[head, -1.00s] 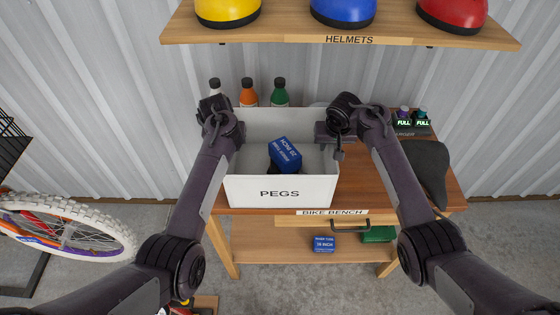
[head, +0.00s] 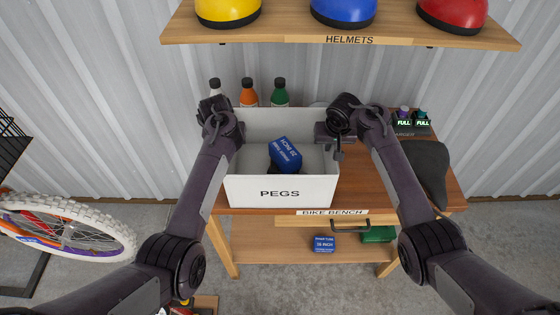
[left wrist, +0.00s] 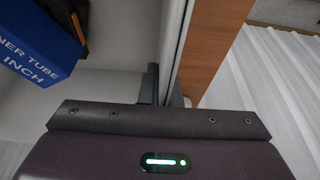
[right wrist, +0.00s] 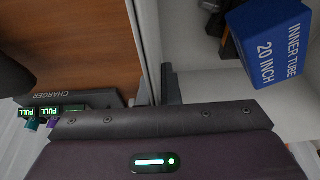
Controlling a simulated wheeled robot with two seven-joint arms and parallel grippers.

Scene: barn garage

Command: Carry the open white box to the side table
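The open white box (head: 281,191), labelled PEGS, is upright at the front of the bike bench (head: 375,180). I cannot tell whether its base touches the top. A blue inner tube box (head: 285,155) and something dark lie inside it. My left gripper (head: 236,133) is at its left wall, and my right gripper (head: 325,133) is at its right wall. In the left wrist view the fingers (left wrist: 160,88) are closed on either side of the wall. The right wrist view shows the same for the right fingers (right wrist: 158,88). No side table is identifiable.
Bottles (head: 247,93) stand behind the box. A charger (head: 412,124) and a dark saddle (head: 428,168) are at the bench's right. The helmet shelf (head: 300,33) overhangs behind. A bike wheel (head: 70,225) is at left. A lower shelf (head: 270,247) holds another blue box (head: 324,244).

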